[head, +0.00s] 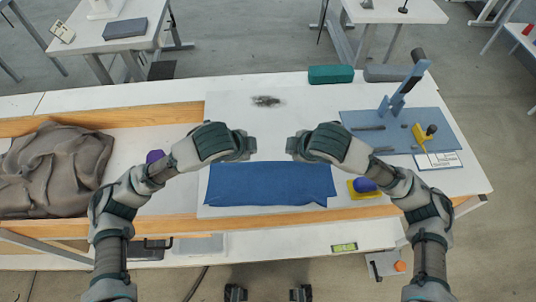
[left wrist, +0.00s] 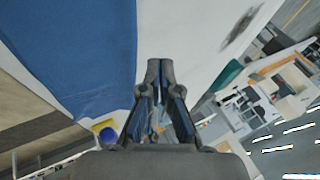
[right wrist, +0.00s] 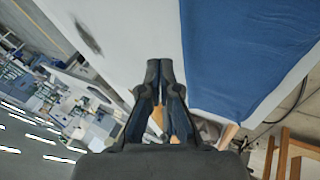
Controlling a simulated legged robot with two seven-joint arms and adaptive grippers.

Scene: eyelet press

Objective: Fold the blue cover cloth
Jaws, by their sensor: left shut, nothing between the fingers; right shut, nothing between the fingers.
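The blue cover cloth (head: 270,184) lies as a wide flat strip along the front of the white table top. It also shows in the left wrist view (left wrist: 80,50) and in the right wrist view (right wrist: 245,50). My left gripper (head: 250,146) is shut and empty, above the table behind the cloth's left part. My right gripper (head: 291,145) is shut and empty, behind the cloth's right part. Both grippers point toward each other with a gap between them. In the wrist views the left fingertips (left wrist: 159,65) and right fingertips (right wrist: 159,65) are together beside the cloth's edge.
A crumpled grey-brown cloth (head: 55,165) fills the left tray. A blue mat (head: 440,117) with a lever press (head: 404,85) and yellow tool (head: 421,137) is at right. A teal case (head: 331,74) stands at the back. A dark stain (head: 266,101) marks the clear middle.

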